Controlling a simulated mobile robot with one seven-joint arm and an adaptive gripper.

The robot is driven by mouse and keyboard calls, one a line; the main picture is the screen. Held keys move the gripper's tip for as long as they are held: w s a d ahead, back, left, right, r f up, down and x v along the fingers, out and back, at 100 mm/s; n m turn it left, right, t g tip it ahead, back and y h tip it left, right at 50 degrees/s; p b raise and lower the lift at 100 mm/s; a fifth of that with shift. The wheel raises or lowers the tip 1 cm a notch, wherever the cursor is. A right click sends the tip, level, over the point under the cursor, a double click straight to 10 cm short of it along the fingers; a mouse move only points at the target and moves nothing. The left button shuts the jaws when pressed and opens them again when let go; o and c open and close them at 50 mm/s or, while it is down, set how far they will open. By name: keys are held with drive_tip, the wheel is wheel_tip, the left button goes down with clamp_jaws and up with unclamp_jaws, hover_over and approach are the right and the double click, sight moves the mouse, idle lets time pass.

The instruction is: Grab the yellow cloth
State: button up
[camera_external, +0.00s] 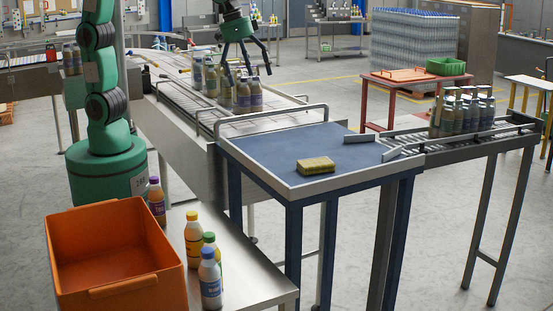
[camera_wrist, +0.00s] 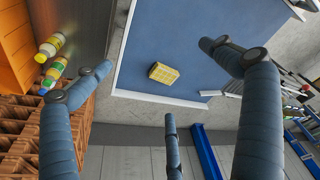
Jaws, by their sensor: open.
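The yellow cloth (camera_external: 316,165) looks like a thick folded yellow pad with darker sides. In the wrist view the cloth (camera_wrist: 164,73) lies on the blue surface (camera_wrist: 180,35), beyond and between my spread fingers. My gripper (camera_external: 241,62) is open and empty.
Several bottles (camera_external: 243,97) stand on the conveyor below my gripper. A metal rail (camera_external: 270,117) edges the table's far side, with short guides at its right. An orange bin (camera_external: 115,262) and loose bottles (camera_external: 193,240) stand at front left. Grouped bottles (camera_external: 470,112) stand on the right conveyor.

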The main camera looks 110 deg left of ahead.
drive_tip(key=w+d+f+n+p, duration=0.1)
drive_tip(key=w+f, duration=0.3)
drive_tip(key=w, duration=0.3)
drive_tip(key=w+d+f+n+g+p, duration=0.1)
drive_tip(key=w+d+f+p, duration=0.1)
drive_tip(key=w+f, duration=0.2)
drive_tip(key=w+d+f+p, duration=0.2)
drive_tip(key=w+f, duration=0.2)
drive_tip(key=w, duration=0.6)
drive_tip(key=shift+w+d+n+g+y, duration=0.2)
drive_tip(key=shift+w+n+g+y, duration=0.1)
drive_tip(key=shift+w+n+g, duration=0.1)
drive_tip(key=shift+s+f, duration=0.1)
hover_over(317, 163)
drive_tip(key=shift+s+d+f, duration=0.15)
drive_tip(key=shift+f, duration=1.95)
drive_tip(key=shift+s+d+f, duration=0.15)
drive_tip(key=shift+f, duration=1.95)
drive_tip(key=shift+f, duration=0.15)
drive_tip(key=shift+w+a+f+p, duration=0.1)
drive_tip(key=shift+f+p, duration=0.1)
drive_tip(key=shift+f, duration=0.6)
drive_tip(key=shift+w+f+p, duration=0.1)
drive_tip(key=shift+f+p, duration=0.05)
drive_tip(key=shift+f, duration=0.7)
drive_tip(key=shift+w+a+f+p, duration=0.1)
drive_tip(key=shift+f+p, duration=0.1)
drive_tip(key=shift+f, duration=0.6)
